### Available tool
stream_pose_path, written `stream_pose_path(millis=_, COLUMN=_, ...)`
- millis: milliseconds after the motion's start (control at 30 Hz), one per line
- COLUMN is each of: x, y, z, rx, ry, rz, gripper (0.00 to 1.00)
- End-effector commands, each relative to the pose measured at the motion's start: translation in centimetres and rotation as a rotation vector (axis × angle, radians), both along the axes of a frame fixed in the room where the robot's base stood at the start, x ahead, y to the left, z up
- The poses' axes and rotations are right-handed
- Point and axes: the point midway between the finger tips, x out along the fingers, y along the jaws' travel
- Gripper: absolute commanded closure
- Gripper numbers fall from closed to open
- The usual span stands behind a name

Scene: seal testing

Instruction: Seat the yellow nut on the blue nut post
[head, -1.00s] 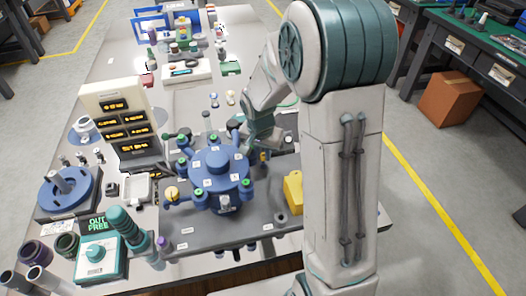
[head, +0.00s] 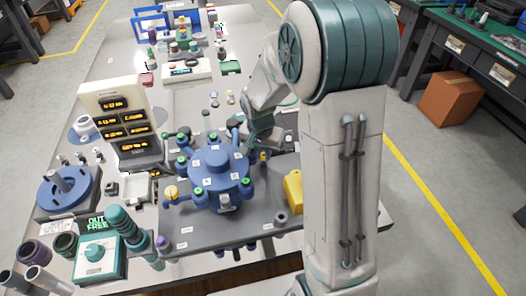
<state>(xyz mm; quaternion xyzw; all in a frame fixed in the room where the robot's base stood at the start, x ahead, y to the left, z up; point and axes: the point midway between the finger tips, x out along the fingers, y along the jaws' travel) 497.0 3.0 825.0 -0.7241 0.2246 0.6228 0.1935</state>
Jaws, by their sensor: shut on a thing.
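The blue fixture (head: 218,160) stands on a dark grey plate, with several blue posts around it, some topped with green. I cannot tell which is the blue nut post. My gripper (head: 249,143) is low at the fixture's far right side, partly hidden by my own arm. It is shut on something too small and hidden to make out. A small yellow piece (head: 263,158) shows just below the gripper, and I cannot tell whether it is the yellow nut or whether it touches the gripper. A yellow round piece (head: 171,192) sits at the fixture's left.
A yellow block (head: 293,192) and a grey ring (head: 281,218) are on the plate's right side. A display panel (head: 121,118) stands left of the fixture. A teal cylinder (head: 122,222) and a blue round stand (head: 66,190) are at the front left.

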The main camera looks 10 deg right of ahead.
Motion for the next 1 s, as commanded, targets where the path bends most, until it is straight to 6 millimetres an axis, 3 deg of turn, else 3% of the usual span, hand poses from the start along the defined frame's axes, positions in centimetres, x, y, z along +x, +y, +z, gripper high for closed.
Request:
stream_pose_path(millis=333, x=0.0, y=0.0, z=-0.7, rx=0.0, ry=0.0, rz=0.0, gripper=1.0)
stream_pose_path(millis=367, x=0.0, y=0.0, z=-0.6, rx=0.0, ry=0.0, rz=0.0, gripper=0.73)
stream_pose_path(millis=433, x=0.0, y=0.0, z=-0.6, rx=0.0, ry=0.0, rz=0.0, gripper=0.56)
stream_pose_path(millis=767, x=0.0, y=0.0, z=-0.5, rx=0.0, ry=0.0, rz=0.0, gripper=0.56)
stream_pose_path(millis=1000, x=0.0, y=0.0, z=0.8, rx=0.0, ry=0.0, rz=0.0, gripper=0.56)
